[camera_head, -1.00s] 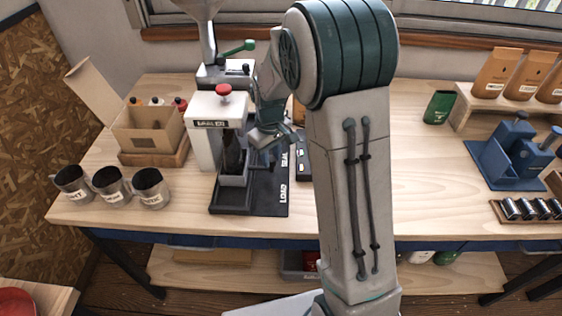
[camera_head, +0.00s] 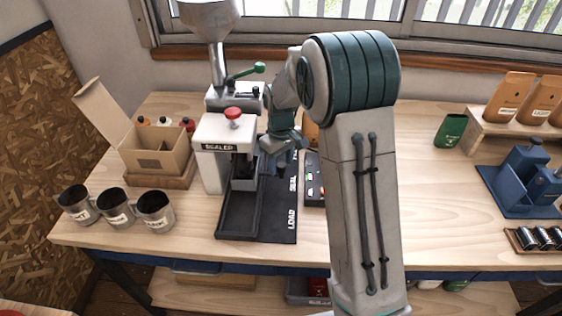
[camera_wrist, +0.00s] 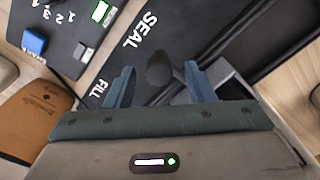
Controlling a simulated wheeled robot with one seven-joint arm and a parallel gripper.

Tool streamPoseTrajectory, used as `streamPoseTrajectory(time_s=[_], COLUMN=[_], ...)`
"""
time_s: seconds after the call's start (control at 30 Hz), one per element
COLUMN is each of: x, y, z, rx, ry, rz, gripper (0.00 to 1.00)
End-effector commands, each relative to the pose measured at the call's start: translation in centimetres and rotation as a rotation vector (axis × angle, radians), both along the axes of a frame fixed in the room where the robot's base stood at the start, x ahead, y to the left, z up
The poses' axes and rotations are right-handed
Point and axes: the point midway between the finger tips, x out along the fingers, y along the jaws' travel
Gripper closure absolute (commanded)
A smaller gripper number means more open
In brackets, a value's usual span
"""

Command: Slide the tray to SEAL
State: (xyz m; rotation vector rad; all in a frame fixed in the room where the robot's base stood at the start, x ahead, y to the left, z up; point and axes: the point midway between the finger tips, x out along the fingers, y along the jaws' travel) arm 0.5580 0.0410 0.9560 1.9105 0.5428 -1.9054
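The tray is a small grey open-topped holder (camera_head: 244,184) on a black base with a long channel (camera_head: 238,221). It stands beside the SEAL label (camera_head: 293,184), under the sealer's front (camera_head: 226,150). A dark pouch (camera_head: 243,164) stands in it, its top hidden by the sealer. My gripper (camera_head: 283,155) is right of the tray. In the wrist view my gripper's fingers (camera_wrist: 160,88) are apart, one on each side of a dark round-ended knob (camera_wrist: 158,66), with gaps visible. The tray's grey edge (camera_wrist: 232,82) shows beyond the right finger.
LOAD (camera_head: 292,218) is marked at the base's front end. Left are an open cardboard box (camera_head: 152,153) and three metal cups (camera_head: 117,208). A grinder-like hopper (camera_head: 213,40) stands behind the sealer. A dark panel (camera_head: 315,185) lies right of the base.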

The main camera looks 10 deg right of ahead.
Motion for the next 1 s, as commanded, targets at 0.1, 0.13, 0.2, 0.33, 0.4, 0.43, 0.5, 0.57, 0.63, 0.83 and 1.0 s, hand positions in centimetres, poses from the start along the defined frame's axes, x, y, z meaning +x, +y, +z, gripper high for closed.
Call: streamPoseTrajectory(time_s=[0.1, 0.13, 0.2, 0.33, 0.4, 0.43, 0.5, 0.57, 0.63, 0.83, 1.0], x=[0.0, 0.0, 0.0, 0.0, 0.0, 0.0, 0.1, 0.1, 0.1, 0.0, 0.0], y=[0.0, 0.0, 0.0, 0.0, 0.0, 0.0, 0.0, 0.0, 0.0, 0.0, 0.0], z=[0.0, 0.0, 0.0, 0.6, 1.5, 2.0, 3.4, 4.8, 6.5, 10.7, 13.0], rx=[-0.001, -0.001, -0.001, -0.001, 0.0, 0.0, 0.0, 0.0, 0.0, 0.0, 0.0], ry=[0.001, 0.001, 0.002, -0.001, -0.001, -0.004, -0.005, -0.005, -0.005, -0.002, -0.001], rz=[-0.001, -0.001, -0.001, -0.001, -0.001, -0.001, -0.001, -0.001, -0.001, 0.0, 0.0], gripper=[0.52, 0.52, 0.52, 0.52, 0.52, 0.52, 0.52, 0.52, 0.52, 0.52, 0.52])
